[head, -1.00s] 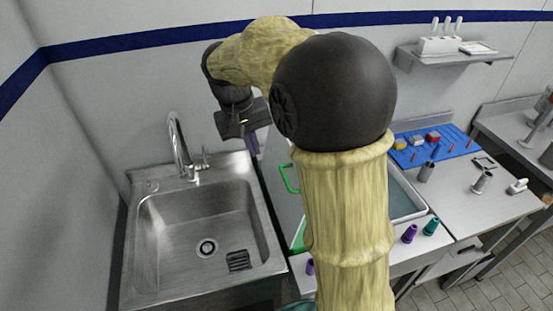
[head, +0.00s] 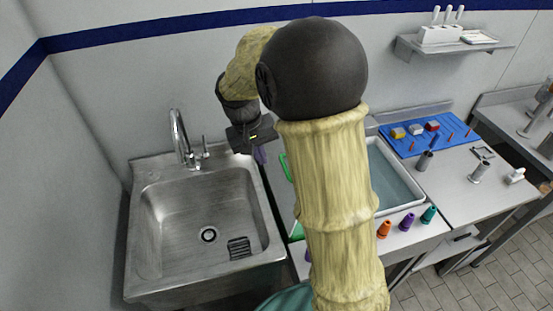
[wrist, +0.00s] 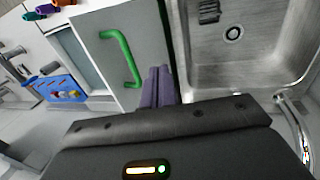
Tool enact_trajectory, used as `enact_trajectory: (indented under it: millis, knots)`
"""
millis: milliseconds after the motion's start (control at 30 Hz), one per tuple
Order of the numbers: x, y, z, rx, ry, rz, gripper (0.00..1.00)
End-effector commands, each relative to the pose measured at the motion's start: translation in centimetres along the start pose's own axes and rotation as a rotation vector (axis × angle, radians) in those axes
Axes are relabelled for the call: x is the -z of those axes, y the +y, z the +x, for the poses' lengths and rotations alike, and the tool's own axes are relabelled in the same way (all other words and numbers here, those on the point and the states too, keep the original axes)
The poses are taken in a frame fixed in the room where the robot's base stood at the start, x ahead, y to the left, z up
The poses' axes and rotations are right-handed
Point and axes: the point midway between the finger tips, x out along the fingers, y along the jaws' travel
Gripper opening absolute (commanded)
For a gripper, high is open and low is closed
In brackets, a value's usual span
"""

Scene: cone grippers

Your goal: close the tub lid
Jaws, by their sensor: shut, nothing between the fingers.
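The tub (head: 420,202) has a pale rim and a blue-grey inside, and stands on the counter right of the sink. My arm hides its left part in the head view. The lid (wrist: 150,25) is a grey panel with a green handle (wrist: 122,58); in the wrist view the tub's inside shows uncovered beside it. In the head view only a strip of the lid (head: 277,188) shows left of my arm. My gripper (wrist: 157,84) has its purple fingers together and empty, at the lid's sink-side edge. I cannot tell whether they touch it.
The steel sink (head: 160,235) and its tap (head: 180,140) are close to my gripper. A blue board (head: 428,138) with small parts lies behind right.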

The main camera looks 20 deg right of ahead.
Motion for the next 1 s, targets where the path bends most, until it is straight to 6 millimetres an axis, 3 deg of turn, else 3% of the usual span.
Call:
enact_trajectory:
  millis: [100,400,1000]
  knots:
    - [-0.1,0.1,2.1,-0.001,-0.006,0.001,0.0]
    - [-0.1,3.2,4.1,0.0,-0.001,0.003,0.0]
    - [0.0,3.5,4.3,0.013,0.001,-0.004,0.0]
